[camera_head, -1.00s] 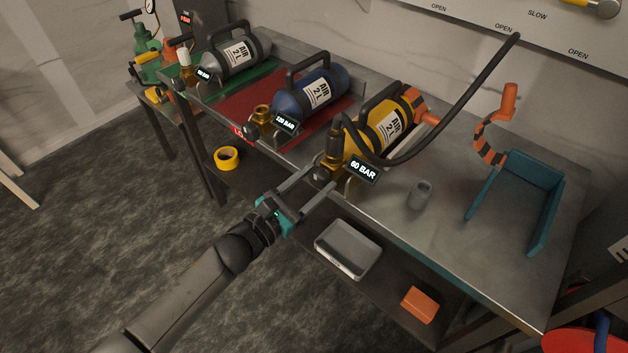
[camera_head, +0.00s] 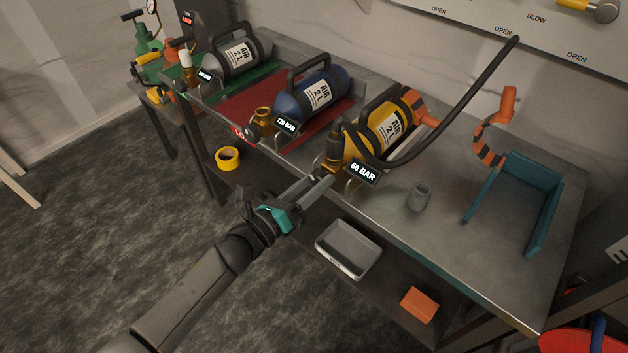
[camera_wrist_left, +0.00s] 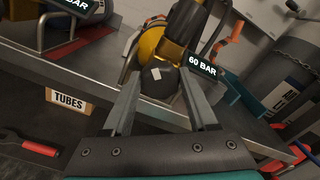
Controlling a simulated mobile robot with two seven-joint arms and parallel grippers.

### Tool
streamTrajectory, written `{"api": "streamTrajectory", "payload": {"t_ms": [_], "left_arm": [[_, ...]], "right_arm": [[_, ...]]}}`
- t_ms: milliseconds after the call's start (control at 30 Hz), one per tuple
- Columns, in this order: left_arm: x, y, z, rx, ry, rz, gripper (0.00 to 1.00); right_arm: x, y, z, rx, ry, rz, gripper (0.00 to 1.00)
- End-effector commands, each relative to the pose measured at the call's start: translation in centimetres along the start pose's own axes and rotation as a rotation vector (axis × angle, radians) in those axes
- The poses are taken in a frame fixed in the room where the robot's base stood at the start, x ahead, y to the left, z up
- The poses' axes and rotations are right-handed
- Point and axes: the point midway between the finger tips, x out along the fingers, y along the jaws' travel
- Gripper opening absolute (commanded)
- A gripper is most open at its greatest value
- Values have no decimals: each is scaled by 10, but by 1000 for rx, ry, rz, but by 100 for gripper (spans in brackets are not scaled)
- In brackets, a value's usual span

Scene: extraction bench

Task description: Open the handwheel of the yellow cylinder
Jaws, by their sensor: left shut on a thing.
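The yellow cylinder (camera_head: 372,138) lies in a cradle at the bench's front edge, with a "60 BAR" sign (camera_head: 363,172) by its valve. Its brass valve (camera_head: 333,165) points toward me, and a black hose joins there. In the left wrist view the handwheel (camera_wrist_left: 159,77) is a round dark knob with a pale mark on its face. My left gripper (camera_head: 322,178) reaches it from the front. Its two fingers are shut on the knob's sides, one on each side in the left wrist view (camera_wrist_left: 161,84). My right gripper is not in view.
A blue cylinder (camera_head: 312,95) and a grey cylinder (camera_head: 238,55) lie farther left on the bench. The black hose (camera_head: 458,100) arches up to the right. A grey cup (camera_head: 420,196) and a teal holder (camera_head: 546,212) stand on the right. A grey tray (camera_head: 348,249) sits below.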

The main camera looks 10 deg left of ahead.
Motion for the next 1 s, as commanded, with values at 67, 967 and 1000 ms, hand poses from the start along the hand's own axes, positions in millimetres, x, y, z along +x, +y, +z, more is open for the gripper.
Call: {"api": "streamTrajectory", "payload": {"t_ms": [67, 967, 1000], "left_arm": [[0, 0, 0, -75, 1, 1, 3], [0, 2, -1, -932, 1, 1, 3], [0, 3, -1, -970, 1, 2, 3]], "right_arm": [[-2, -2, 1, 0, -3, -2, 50], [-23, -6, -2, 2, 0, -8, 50], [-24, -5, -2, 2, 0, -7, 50]]}}
